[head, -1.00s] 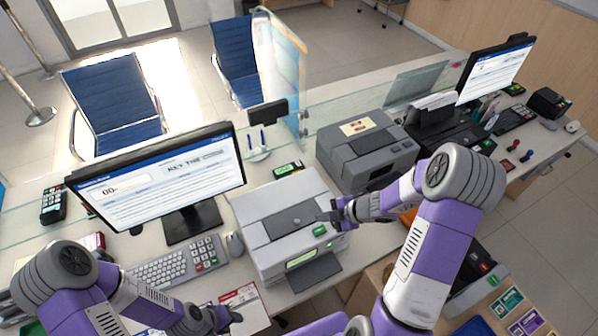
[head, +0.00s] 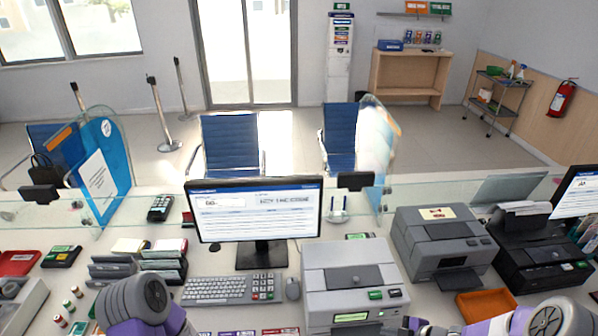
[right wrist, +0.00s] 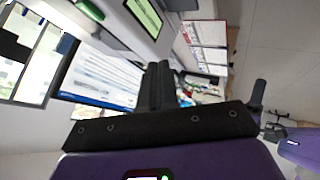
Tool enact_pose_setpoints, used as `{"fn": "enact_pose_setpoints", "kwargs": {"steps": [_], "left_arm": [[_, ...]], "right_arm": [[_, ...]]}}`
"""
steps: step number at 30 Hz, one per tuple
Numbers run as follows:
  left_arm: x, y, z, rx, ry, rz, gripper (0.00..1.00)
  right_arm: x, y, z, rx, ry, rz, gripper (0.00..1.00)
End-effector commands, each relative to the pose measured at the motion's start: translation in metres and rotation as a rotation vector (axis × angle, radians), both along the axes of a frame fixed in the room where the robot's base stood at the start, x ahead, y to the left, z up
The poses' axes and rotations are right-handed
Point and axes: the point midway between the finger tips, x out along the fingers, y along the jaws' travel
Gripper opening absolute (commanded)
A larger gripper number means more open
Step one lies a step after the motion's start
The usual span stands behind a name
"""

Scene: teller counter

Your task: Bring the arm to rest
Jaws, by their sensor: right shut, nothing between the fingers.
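My right gripper (head: 414,324) shows at the bottom edge of the head view, just in front of the light grey machine's (head: 330,258) right front corner. In the right wrist view its two dark fingers (right wrist: 160,86) are together with nothing between them. The machine, with its green display, shows beyond them at the top of the wrist view. A rounded grey joint of my right arm is cut by the bottom edge. My left arm (head: 140,302) shows at the lower left of the head view.
A monitor (head: 255,213), a keyboard (head: 215,289) and a mouse (head: 293,289) stand left of the machine. A darker grey machine (head: 432,240) and an orange tray (head: 487,304) are to its right. A glass screen (head: 440,203) runs along the counter's back.

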Motion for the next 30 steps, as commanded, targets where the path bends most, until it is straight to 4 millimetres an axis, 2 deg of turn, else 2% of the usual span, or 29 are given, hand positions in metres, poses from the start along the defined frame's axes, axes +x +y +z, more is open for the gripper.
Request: {"fn": "enact_pose_setpoints", "kwargs": {"steps": [1, 8, 11, 14, 20, 24, 27, 30], "left_arm": [[0.001, 0.000, -0.010, 0.000, -0.001, 0.000, 0.43], [0.001, 0.000, -0.034, 0.000, -0.002, 0.001, 0.43], [0.001, 0.000, -0.048, 0.000, -0.001, 0.000, 0.43], [0.001, 0.000, -0.067, 0.000, -0.001, 0.000, 0.43], [0.002, 0.000, -0.112, 0.000, -0.001, 0.000, 0.43], [0.002, 0.000, -0.140, 0.000, -0.001, 0.000, 0.43], [0.002, 0.000, -0.154, 0.000, -0.001, 0.000, 0.43], [0.002, 0.000, -0.163, 0.000, -0.001, 0.000, 0.43]], "right_arm": [[0.001, 0.007, -0.013, 0.027, 0.023, -0.030, 0.00], [0.002, 0.034, -0.055, 0.150, 0.158, -0.212, 0.00], [-0.001, 0.049, -0.081, 0.212, 0.243, -0.314, 0.00], [-0.008, 0.068, -0.116, 0.281, 0.364, -0.449, 0.00], [-0.046, 0.109, -0.201, 0.385, 0.686, -0.798, 0.00], [-0.085, 0.132, -0.253, 0.398, 0.903, -1.049, 0.00], [-0.112, 0.143, -0.279, 0.385, 1.021, -1.202, 0.00], [-0.134, 0.149, -0.295, 0.365, 1.100, -1.317, 0.00]]}}
